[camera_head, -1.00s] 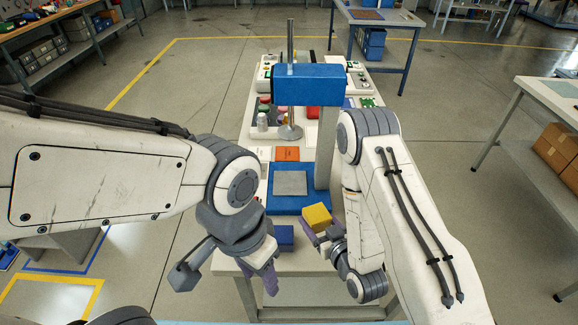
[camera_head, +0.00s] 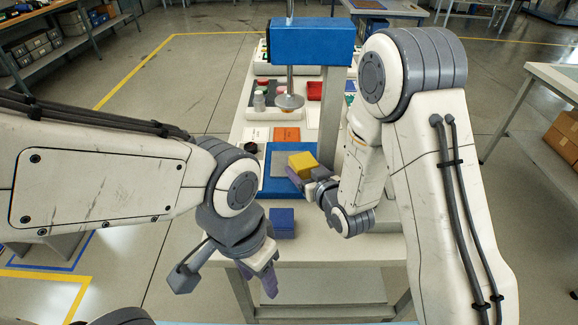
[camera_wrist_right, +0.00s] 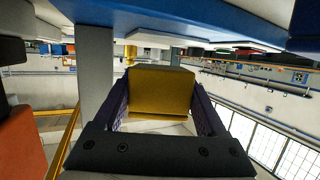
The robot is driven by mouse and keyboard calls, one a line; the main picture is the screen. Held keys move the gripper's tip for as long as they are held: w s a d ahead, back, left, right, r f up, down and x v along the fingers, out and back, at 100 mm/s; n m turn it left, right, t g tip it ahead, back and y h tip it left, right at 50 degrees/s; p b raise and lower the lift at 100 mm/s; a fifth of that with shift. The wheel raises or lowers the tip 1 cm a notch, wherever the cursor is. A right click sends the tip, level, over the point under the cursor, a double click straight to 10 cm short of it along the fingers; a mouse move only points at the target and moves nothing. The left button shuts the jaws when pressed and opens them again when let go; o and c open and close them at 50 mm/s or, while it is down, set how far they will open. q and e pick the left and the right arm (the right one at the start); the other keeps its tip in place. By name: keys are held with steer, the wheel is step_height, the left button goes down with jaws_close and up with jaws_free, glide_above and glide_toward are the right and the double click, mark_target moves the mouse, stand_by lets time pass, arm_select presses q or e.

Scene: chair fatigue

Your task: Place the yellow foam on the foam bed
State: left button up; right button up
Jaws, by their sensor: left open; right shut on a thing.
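The yellow foam (camera_head: 302,162) is a small block held between the fingers of my right gripper (camera_head: 304,177). It also fills the middle of the right wrist view (camera_wrist_right: 160,92), with a purple finger on each side. In the head view the foam is over the grey foam bed (camera_head: 281,160), which lies on the blue base of the press and is partly covered by the foam and gripper. I cannot tell whether foam and bed touch. My left gripper (camera_head: 262,276) is open and empty, pointing down near the table's front edge.
A press with a blue head (camera_head: 312,42) and a grey column (camera_head: 331,115) stands over the bed; its round metal plate (camera_head: 289,101) hangs beyond the foam. A blue block (camera_head: 282,222) sits in front of the base. Orange and white cards lie behind it.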

steer(key=p, duration=0.2)
glide_above(289, 162)
steer(key=shift+s+d+r, duration=0.1)
steer(key=shift+s+r, duration=0.05)
steer(key=shift+s, duration=0.05)
step_height(289, 162, down, 3)
steer(key=shift+w+f+p, duration=0.1)
steer(key=shift+f+p, duration=0.1)
steer(key=shift+p, duration=0.3)
steer(key=shift+f, duration=0.1)
steer(key=shift+f, duration=0.1)
steer(key=o, duration=1.3)
